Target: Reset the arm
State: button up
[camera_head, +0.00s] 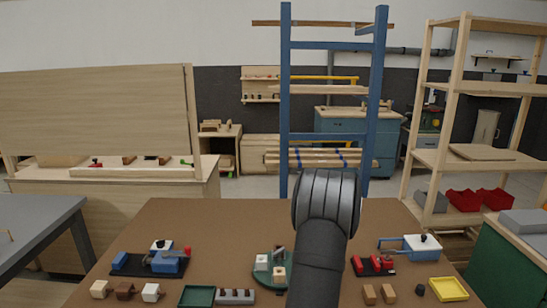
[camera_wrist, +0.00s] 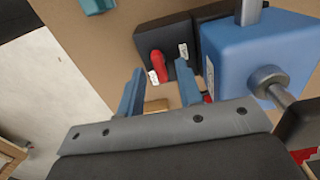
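My gripper (camera_wrist: 159,70) shows in the wrist view as two blue-grey fingers standing apart. It is open, with a clear gap between the fingers. A red knob or lever (camera_wrist: 158,65) on a black base (camera_wrist: 150,38) lies beyond the fingertips; I cannot tell whether they touch. A small tan piece (camera_wrist: 156,105) shows low between the fingers; I cannot tell what it is. A blue machine body (camera_wrist: 235,50) with a grey shaft is right of the fingers. In the head view my dark arm reaches over the brown table (camera_head: 215,215), and the gripper itself is hidden.
A blue machine on a black base (camera_head: 165,262) is at the table's left. A round green fixture (camera_head: 272,267) is mid-table. A blue-white device (camera_head: 422,245), red pieces (camera_head: 372,263) and a yellow tray (camera_head: 449,289) are right. A green tray (camera_head: 197,296) is in front. The back is clear.

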jog(key=shift+f, duration=0.4)
jog(key=shift+r, duration=0.1)
